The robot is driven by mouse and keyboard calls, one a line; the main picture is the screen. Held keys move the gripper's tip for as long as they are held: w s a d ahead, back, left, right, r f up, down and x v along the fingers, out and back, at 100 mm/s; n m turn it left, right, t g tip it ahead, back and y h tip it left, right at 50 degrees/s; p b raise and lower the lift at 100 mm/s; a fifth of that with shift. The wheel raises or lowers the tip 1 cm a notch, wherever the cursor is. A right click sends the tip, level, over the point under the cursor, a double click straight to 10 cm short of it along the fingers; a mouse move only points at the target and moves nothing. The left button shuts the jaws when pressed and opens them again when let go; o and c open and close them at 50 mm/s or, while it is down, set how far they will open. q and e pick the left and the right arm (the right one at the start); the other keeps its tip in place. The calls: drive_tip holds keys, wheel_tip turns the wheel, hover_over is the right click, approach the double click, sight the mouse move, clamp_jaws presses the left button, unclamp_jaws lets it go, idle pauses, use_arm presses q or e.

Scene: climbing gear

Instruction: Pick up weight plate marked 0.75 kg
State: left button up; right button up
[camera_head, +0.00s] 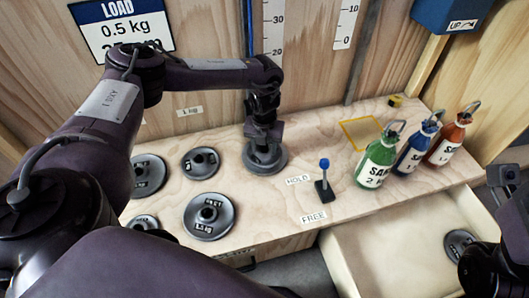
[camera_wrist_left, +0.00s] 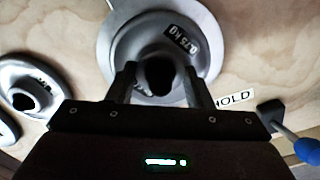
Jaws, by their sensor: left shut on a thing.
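The weight plate marked 0.75 kg (camera_head: 266,160) is a dark grey disc with a raised hub, near the back of the wooden bench. Its black label shows in the left wrist view, where the plate (camera_wrist_left: 205,50) fills the upper middle. My left gripper (camera_head: 264,140) points down over it and is shut on its hub; the fingers (camera_wrist_left: 155,80) stand on either side of the hub hole. The plate looks flat and at or very near the bench top. Dark parts of my right arm (camera_head: 495,262) show at the right edge; its jaws are not clear.
Several other plates lie to the left, including one marked 1.5 kg (camera_head: 209,216) and a smaller one (camera_head: 200,163). A blue-knobbed lever (camera_head: 324,180) stands close right of the held plate. Green (camera_head: 378,160), blue and red bottles stand further right. An open drawer (camera_head: 390,245) holds another plate (camera_head: 459,243).

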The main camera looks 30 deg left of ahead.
use_arm(q)
clamp_jaws()
drive_tip(key=shift+w, duration=0.1)
drive_tip(key=shift+r, duration=0.2)
